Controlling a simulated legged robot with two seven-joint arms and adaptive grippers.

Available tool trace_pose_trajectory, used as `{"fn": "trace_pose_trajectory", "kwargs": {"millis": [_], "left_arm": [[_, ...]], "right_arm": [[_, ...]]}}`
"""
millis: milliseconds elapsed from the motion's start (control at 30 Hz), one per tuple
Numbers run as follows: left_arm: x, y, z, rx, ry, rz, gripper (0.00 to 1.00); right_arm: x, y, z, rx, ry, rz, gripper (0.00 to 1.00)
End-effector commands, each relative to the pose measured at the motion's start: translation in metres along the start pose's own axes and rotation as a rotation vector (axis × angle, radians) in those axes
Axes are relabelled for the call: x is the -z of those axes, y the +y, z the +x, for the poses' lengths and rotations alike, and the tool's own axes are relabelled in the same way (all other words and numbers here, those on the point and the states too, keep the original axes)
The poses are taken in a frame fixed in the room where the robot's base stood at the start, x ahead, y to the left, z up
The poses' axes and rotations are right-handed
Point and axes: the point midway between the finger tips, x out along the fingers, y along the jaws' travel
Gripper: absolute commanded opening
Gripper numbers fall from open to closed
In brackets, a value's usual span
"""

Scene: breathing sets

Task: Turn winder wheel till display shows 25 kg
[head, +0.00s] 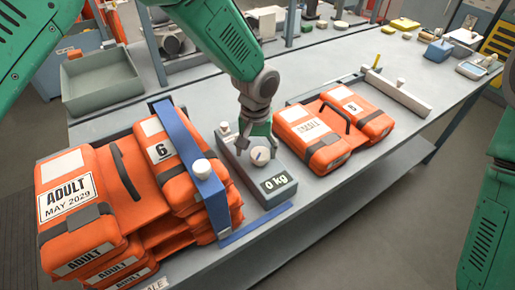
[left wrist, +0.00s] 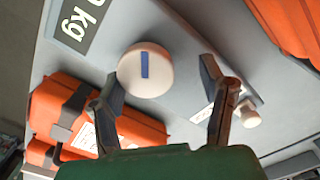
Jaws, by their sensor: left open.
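The winder wheel (head: 260,156) is a round white knob with a blue mark, on top of a grey box. In the left wrist view the wheel (left wrist: 146,75) lies ahead of my fingers, closer to the left one. The display (head: 276,182) on the box's front reads "0 kg"; part of it (left wrist: 82,22) shows in the left wrist view. My left gripper (head: 258,150) is open above the box. In the left wrist view its fingers (left wrist: 165,80) are spread, with nothing held. My right gripper is outside the frames.
A stack of orange packs marked "ADULT" (head: 68,192) stands left of the box, with a blue upright frame (head: 190,150) beside it. More orange packs (head: 325,135) lie to the right. A grey tray (head: 100,85) stands at the back left. The bench (head: 370,165) is partly clear.

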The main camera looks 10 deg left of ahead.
Motion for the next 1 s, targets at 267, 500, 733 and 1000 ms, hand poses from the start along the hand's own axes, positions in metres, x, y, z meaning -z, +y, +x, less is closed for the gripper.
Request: {"fn": "trace_pose_trajectory", "kwargs": {"millis": [267,500,733,1000], "left_arm": [[-0.0006,0.0067,-0.0010,0.005,0.002,0.001,0.29],[-0.0008,0.0058,-0.0009,-0.003,0.001,0.003,0.14],[-0.0008,0.0058,-0.0010,-0.003,0.001,0.003,0.14],[-0.0006,0.0045,-0.0012,0.001,0.000,0.060,0.14]], "right_arm": [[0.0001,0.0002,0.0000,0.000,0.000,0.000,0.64],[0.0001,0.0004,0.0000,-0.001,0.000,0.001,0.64],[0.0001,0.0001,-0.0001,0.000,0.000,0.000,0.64],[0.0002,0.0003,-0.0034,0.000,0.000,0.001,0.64]]}}
